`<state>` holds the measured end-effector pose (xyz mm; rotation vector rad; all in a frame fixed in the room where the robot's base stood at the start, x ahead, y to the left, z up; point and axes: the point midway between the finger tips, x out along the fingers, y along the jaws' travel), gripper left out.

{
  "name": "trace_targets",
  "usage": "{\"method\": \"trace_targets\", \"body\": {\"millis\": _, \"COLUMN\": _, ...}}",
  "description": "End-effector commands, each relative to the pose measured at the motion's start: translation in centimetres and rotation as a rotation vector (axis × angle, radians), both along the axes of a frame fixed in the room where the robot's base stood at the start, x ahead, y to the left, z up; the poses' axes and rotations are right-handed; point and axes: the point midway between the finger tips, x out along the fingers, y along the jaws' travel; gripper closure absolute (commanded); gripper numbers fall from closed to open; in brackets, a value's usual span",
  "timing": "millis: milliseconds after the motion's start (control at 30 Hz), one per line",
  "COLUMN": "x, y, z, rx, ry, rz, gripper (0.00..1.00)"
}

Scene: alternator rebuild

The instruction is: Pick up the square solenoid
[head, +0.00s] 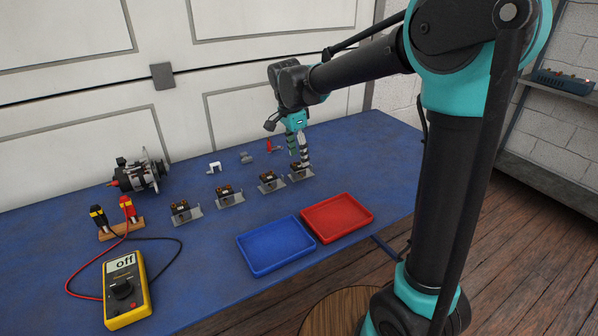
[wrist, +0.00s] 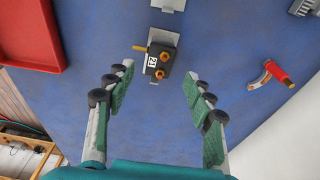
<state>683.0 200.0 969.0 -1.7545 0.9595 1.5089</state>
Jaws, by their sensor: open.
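Several dark solenoids with copper studs stand in a row on metal brackets on the blue table, including ones in the head view at the left end (head: 180,208), second (head: 226,192) and third (head: 268,178). The rightmost one (head: 296,170) is under my gripper (head: 298,156). In the wrist view, a dark, blocky solenoid (wrist: 156,64) with copper studs and a white label lies just ahead of my gripper (wrist: 160,82), between the lines of its fingers. The fingers are open and empty. I cannot tell which solenoid is the square one.
A blue tray (head: 276,268) and a red tray (head: 364,206) stand in front of the row. An alternator (head: 145,174) and a yellow multimeter (head: 125,292) are at left. Small parts, including a red-handled piece (wrist: 280,74), lie behind the row.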

Motion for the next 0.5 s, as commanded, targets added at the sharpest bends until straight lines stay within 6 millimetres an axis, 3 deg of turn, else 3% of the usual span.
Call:
{"method": "trace_targets", "body": {"millis": 300, "x": 0.4, "y": -0.8, "z": -4.1, "rx": 0.0, "ry": 0.0, "rz": 0.0, "gripper": 0.47}}
{"method": "trace_targets", "body": {"millis": 500, "x": 0.4, "y": -0.9, "z": -4.6, "rx": 0.0, "ry": 0.0, "rz": 0.0, "gripper": 0.47}}
